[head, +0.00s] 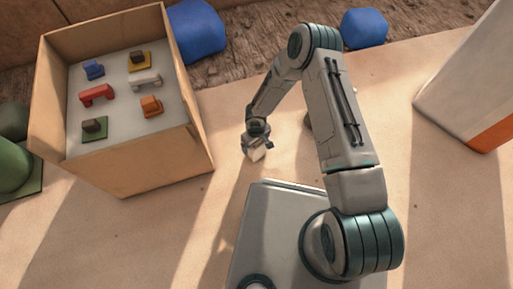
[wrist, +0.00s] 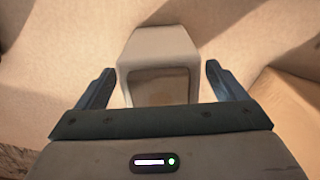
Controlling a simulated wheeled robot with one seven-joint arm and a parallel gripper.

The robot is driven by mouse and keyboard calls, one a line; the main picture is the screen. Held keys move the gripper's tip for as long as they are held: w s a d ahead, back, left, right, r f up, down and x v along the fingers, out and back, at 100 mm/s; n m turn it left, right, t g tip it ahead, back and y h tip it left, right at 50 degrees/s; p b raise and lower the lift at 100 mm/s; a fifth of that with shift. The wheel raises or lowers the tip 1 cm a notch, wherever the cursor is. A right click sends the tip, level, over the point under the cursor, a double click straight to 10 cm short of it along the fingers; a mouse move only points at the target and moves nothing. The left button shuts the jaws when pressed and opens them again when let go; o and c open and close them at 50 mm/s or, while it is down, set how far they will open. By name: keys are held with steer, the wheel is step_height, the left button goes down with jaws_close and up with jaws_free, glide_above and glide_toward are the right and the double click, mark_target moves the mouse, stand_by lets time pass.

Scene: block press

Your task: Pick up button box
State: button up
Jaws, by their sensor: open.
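A small pale box (wrist: 157,48), which I take to be the button box, lies between the two fingers of my gripper (wrist: 160,68) in the wrist view. A darker recessed panel shows on its near face. The fingers stand apart on either side of it, with a gap visible at each side. The lower part of the box is hidden by the gripper body. In the head view the box (head: 256,155) is a small pale shape on the sandy floor under my gripper (head: 257,147), right of the cardboard box. No buttons on it can be made out.
A cardboard box (head: 150,163) with several coloured pieces on its pale inner panel stands at the left. Blue lumps (head: 195,30) lie behind. A white and orange block (head: 468,85) stands at the right. A green object (head: 12,165) is at the left edge. Sandy floor lies between.

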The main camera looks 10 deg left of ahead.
steer(key=shift+c, duration=0.3)
steer(key=c, duration=1.3)
steer(key=shift+r, duration=0.15)
steer(key=shift+r+p, duration=0.4)
steer(key=shift+r, duration=0.1)
steer(key=r+p, duration=0.1)
steer(key=r, duration=0.2)
steer(key=shift+s+r+p, duration=0.2)
steer(key=shift+r+p, duration=0.05)
steer(key=shift+p, duration=0.15)
steer(key=shift+s+d+r+b, duration=0.7)
steer(key=shift+s+r, duration=0.35)
steer(key=shift+s, duration=0.7)
steer(key=shift+s+d+r+b, duration=0.7)
steer(key=shift+s+r, duration=0.4)
steer(key=shift+s, duration=0.6)
steer(key=shift+s+d+r+b, duration=0.55)
steer(key=shift+s+r+b, duration=0.4)
steer(key=shift+s, duration=0.8)
